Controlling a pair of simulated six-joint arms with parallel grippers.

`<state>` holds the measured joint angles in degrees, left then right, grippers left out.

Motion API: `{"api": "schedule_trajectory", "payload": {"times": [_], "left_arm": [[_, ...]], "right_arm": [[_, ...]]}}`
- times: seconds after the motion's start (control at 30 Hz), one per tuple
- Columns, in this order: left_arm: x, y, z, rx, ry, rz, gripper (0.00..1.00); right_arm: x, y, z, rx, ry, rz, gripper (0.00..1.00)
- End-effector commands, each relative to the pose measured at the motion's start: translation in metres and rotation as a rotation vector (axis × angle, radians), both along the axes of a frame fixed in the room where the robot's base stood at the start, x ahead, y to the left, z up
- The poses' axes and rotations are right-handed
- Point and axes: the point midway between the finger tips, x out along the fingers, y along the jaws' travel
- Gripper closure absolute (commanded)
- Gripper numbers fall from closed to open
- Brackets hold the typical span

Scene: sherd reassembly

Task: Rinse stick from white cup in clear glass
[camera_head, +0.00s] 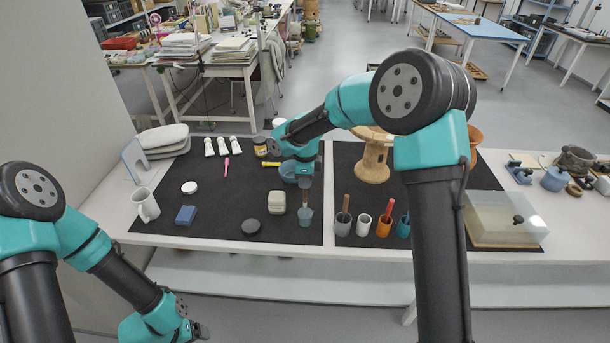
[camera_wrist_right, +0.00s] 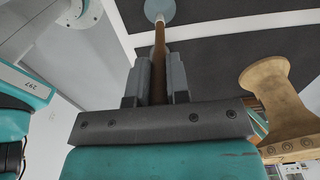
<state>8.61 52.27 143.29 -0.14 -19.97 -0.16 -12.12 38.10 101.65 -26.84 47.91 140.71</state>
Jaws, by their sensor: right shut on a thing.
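My right gripper (camera_head: 304,184) is above the clear glass (camera_head: 305,218), which looks blue-grey on the black mat. In the right wrist view the gripper (camera_wrist_right: 158,78) is shut on a brown stick (camera_wrist_right: 160,45). The stick's pale far end overlaps the pale blue round glass (camera_wrist_right: 160,8); its exact depth inside I cannot tell. The white cup (camera_head: 364,226) stands right of the glass, with no stick showing in it. My left gripper (camera_head: 196,330) is low at the bottom left, away from these things; its finger opening is unclear.
Right of the glass stand a grey cup (camera_head: 342,226) with a brown stick, an orange cup (camera_head: 383,228) with a red stick and a blue cup (camera_head: 404,229). A wooden spool (camera_head: 372,160) stands behind. A beige block (camera_head: 277,203) and dark disc (camera_head: 251,226) lie left.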

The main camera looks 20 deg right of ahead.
Motion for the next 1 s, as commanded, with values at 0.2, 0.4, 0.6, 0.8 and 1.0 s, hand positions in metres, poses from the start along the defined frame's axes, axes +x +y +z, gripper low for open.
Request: {"api": "schedule_trajectory", "payload": {"times": [0.2, 0.4, 0.6, 0.8, 1.0], "left_arm": [[0.000, 0.000, 0.000, 0.000, 0.000, 0.000, 0.17], [0.000, 0.000, 0.000, 0.000, 0.000, 0.000, 0.17], [0.000, 0.000, 0.000, 0.000, 0.000, 0.000, 0.17], [0.000, 0.000, 0.000, 0.000, 0.000, 0.000, 0.17], [0.000, 0.000, 0.000, 0.000, 0.000, 0.000, 0.17]], "right_arm": [[0.000, 0.000, -0.014, 0.000, 0.001, 0.001, 1.00], [0.000, 0.000, -0.026, -0.001, 0.001, 0.001, 1.00], [0.000, 0.000, -0.039, -0.001, 0.001, 0.000, 1.00], [0.000, 0.000, -0.051, -0.001, 0.001, 0.000, 1.00], [0.000, 0.000, -0.060, 0.000, 0.000, 0.000, 1.00]]}}
